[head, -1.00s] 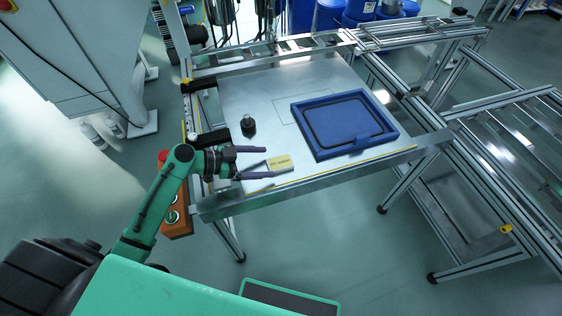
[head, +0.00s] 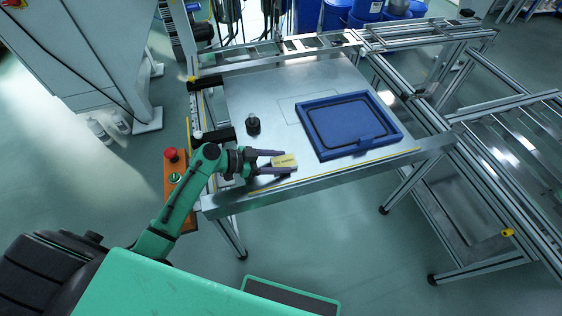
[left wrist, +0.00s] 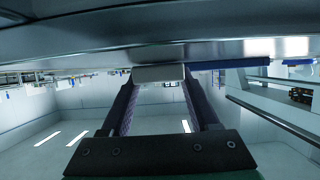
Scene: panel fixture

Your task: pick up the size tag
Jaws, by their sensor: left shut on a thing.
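The size tag (head: 284,161) is a small pale yellow block with dark lettering near the front edge of the metal table. My left gripper (head: 283,162) reaches in from the left, with its two purple fingers on either side of the tag, shut on it. In the left wrist view the tag (left wrist: 158,74) shows as a pale block between the tips of the fingers, close to the metal surface. I cannot tell whether it still touches the table. My right gripper is not in view.
A blue tray (head: 350,125) with a black inner outline lies right of the tag. A small dark knob (head: 253,125) stands behind my left gripper. A control box with a red button (head: 171,155) is at the table's left side. The table's middle (head: 270,95) is clear.

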